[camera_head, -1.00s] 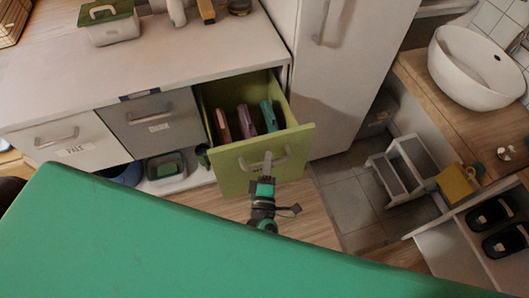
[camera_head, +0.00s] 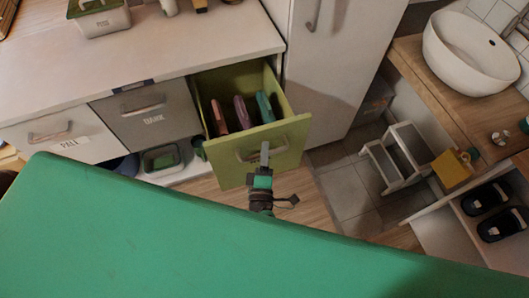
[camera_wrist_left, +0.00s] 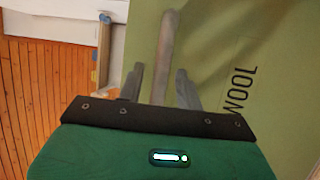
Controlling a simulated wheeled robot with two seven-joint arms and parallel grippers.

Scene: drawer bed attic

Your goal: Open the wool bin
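The wool bin (camera_head: 275,142) is the olive-green drawer. It stands pulled out from the cabinet, with several coloured items (camera_head: 240,112) upright inside. In the left wrist view its front (camera_wrist_left: 230,40) carries the word WOOL. The grey bar handle (camera_head: 281,152) is on its front and shows between my fingers in the left wrist view (camera_wrist_left: 168,35). My left gripper (camera_head: 265,148) is at the handle. Its fingers (camera_wrist_left: 160,85) are apart, one on each side of the bar, with a visible gap on the left. My right gripper is not in view.
A grey drawer (camera_head: 150,112) and a white drawer (camera_head: 65,140) are closed left of the bin. A tall white cabinet (camera_head: 340,70) stands close on its right. A step stool (camera_head: 395,160) stands farther right. Wooden floor (camera_head: 310,200) is free before the bin.

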